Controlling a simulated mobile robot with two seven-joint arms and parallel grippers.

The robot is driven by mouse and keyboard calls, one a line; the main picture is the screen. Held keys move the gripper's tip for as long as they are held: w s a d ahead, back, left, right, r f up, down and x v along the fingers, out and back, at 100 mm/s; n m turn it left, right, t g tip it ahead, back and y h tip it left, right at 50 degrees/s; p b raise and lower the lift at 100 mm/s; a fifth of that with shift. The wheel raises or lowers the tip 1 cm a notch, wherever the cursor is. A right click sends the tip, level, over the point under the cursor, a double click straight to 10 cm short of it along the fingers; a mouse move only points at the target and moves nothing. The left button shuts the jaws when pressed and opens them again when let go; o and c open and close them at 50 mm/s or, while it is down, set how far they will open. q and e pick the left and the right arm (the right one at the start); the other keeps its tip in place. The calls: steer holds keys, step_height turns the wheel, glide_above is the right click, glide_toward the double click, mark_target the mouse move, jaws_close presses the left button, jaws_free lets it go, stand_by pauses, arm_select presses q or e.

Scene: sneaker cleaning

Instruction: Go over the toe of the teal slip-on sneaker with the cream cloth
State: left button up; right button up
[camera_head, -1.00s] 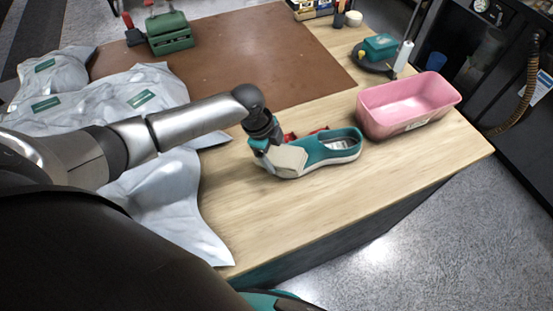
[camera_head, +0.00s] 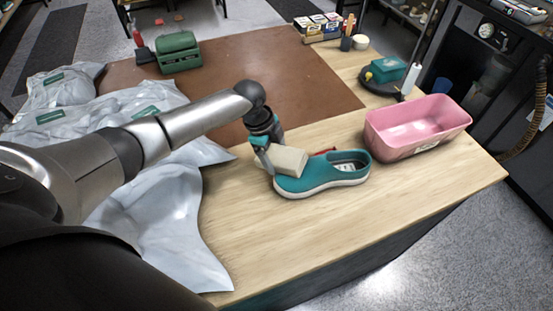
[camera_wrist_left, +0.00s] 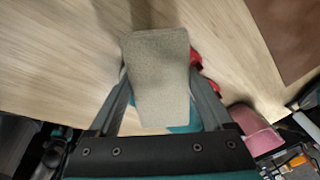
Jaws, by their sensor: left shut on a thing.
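The teal slip-on sneaker (camera_head: 320,177) with a white sole lies on the wooden table, its toe to the left and its opening to the right. My left gripper (camera_head: 270,160) is shut on the cream cloth (camera_head: 288,162), which looks like a folded block over the toe end. I cannot tell whether the cloth touches the toe. In the left wrist view the cloth (camera_wrist_left: 158,75) sits between the fingers of the left gripper (camera_wrist_left: 163,105) and hides most of the sneaker; a bit of teal (camera_wrist_left: 185,123) shows below it. My right gripper is not in view.
A pink bin (camera_head: 416,128) stands right of the sneaker. A red item (camera_head: 325,151) lies partly hidden behind the sneaker. Crumpled grey-white bags (camera_head: 165,215) cover the table's left side. A brown mat (camera_head: 290,75) lies behind. The table front is clear.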

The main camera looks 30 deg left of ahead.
mark_target(283, 179)
arm_select(q)
steer(key=shift+s+d+r+p, duration=0.15)
steer(key=shift+s+d+p, duration=0.7)
steer(key=shift+p, duration=0.4)
steer(key=shift+s+d+f+p, duration=0.1)
steer(key=shift+s+d+p, duration=0.2)
steer(key=shift+s+p, duration=0.15)
steer(key=shift+s+d+f+p, duration=0.1)
steer(key=shift+s+d+p, duration=0.2)
steer(key=shift+s, duration=0.2)
steer(key=s+d+p, duration=0.1)
steer(key=s+p, duration=0.1)
steer(key=p, duration=0.1)
steer(key=shift+s+d+r, duration=0.15)
steer(key=shift+s+d, duration=0.15)
steer(key=shift+d, duration=0.1)
steer(key=shift+s+d+p, duration=0.2)
steer(key=shift+s+p, duration=0.05)
steer(key=shift+p, duration=0.05)
steer(key=shift+w+a+f+b, duration=0.25)
steer(key=shift+w+a+b, duration=0.65)
steer(key=shift+w+b, duration=0.25)
steer(key=shift+w+a+r+b, duration=0.1)
steer(key=shift+w+a+b, duration=0.75)
steer(key=shift+w, duration=0.25)
steer(key=shift+w+a+r+b, duration=0.1)
steer(key=shift+w+a+b, duration=0.7)
steer(key=shift+w, duration=0.3)
steer(key=shift+r, duration=0.15)
